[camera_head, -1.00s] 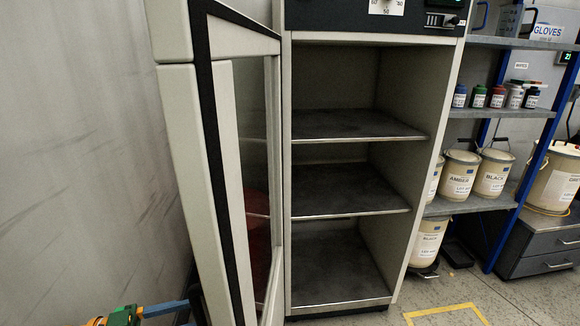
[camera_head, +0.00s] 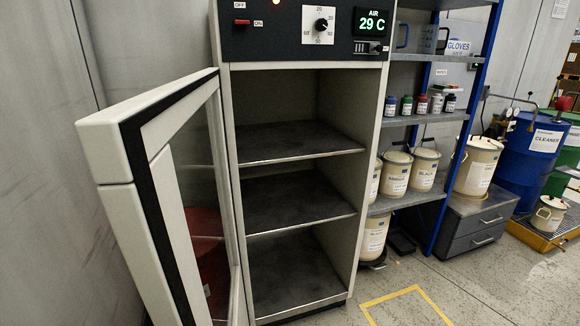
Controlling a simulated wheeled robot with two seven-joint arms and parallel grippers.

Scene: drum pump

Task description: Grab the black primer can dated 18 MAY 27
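A cream can labelled BLACK (camera_head: 424,170) stands upright on the middle level of the grey shelf rack, right of the open cabinet. The date on its label is too small to read. Another cream can (camera_head: 375,182) is partly hidden behind the cabinet's side. One more cream can (camera_head: 374,240) stands on the level below, its lettering too small to read surely. Neither of my grippers is in view.
The heating cabinet (camera_head: 302,143) reads 29 C; its shelves are empty and its glass door (camera_head: 165,200) hangs open to the left. Small bottles (camera_head: 421,104) line the upper rack shelf. A blue drum (camera_head: 527,155) stands far right. Floor with yellow marking (camera_head: 400,294) is clear.

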